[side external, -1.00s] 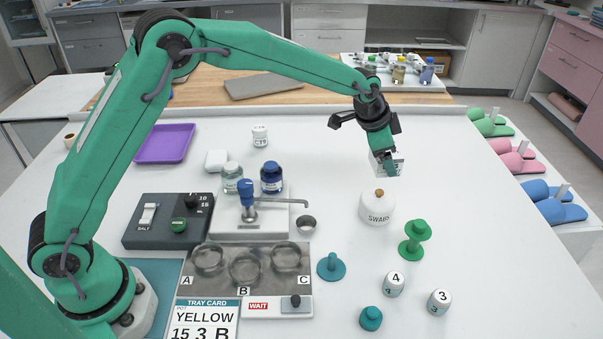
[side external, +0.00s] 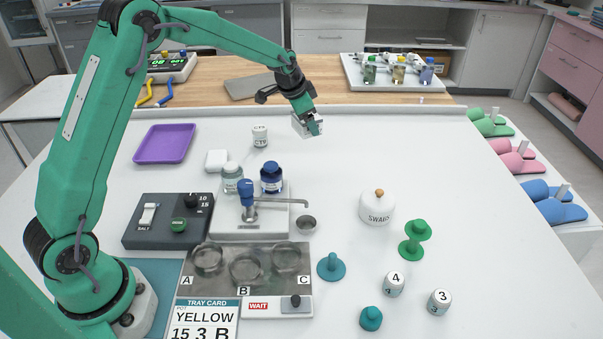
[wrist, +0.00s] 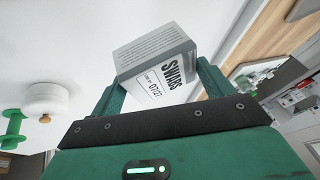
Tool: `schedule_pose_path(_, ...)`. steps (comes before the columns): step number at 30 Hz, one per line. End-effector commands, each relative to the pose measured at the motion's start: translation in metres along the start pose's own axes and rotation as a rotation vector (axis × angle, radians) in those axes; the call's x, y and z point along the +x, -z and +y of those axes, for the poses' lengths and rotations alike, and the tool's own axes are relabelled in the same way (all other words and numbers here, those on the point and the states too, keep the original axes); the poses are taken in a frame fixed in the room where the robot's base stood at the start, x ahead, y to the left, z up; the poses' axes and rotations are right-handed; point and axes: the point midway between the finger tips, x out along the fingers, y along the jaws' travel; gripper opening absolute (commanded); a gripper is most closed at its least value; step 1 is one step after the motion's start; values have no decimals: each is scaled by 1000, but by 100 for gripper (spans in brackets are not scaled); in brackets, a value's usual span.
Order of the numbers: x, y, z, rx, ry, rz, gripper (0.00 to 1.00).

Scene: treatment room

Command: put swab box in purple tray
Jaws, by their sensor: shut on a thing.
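The swab box (wrist: 160,62) is a white and grey carton printed "SWABS", held between the two fingers of my gripper (wrist: 158,88) in the wrist view. The fingers partly hide the box there. The purple tray (side external: 165,144) lies flat and empty at the back left of the table, well to the left of my gripper.
A round swab pot (side external: 377,208) stands to the right. A grey slab (side external: 262,86) lies on the wooden counter behind.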

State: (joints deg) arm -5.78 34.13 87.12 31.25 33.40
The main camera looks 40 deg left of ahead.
Motion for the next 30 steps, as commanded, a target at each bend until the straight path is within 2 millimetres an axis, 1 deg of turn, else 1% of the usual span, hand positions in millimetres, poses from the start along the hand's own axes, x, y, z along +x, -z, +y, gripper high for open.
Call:
schedule_pose_path(1,-1,-15,-17,-30,14,-10,57)
schedule_pose_path(3,-2,-33,-38,-64,32,-20,57)
schedule_pose_path(8,-7,-78,-80,-143,71,-47,57)
schedule_pose_path(12,-14,-119,-113,-213,105,-70,57)
schedule_pose_path(14,-18,-138,-127,-243,120,-79,57)
schedule_pose_path(15,-20,-151,-135,-264,129,-87,57)
schedule_pose_path(20,-32,-203,-164,-344,167,-115,57)
schedule_pose_path(21,-35,-217,-171,-364,178,-122,57)
schedule_pose_path(23,-41,-236,-180,-394,193,-132,57)
schedule_pose_path(24,-44,-250,-186,-415,202,-139,57)
schedule_pose_path(30,-63,-315,-207,-511,247,-173,57)
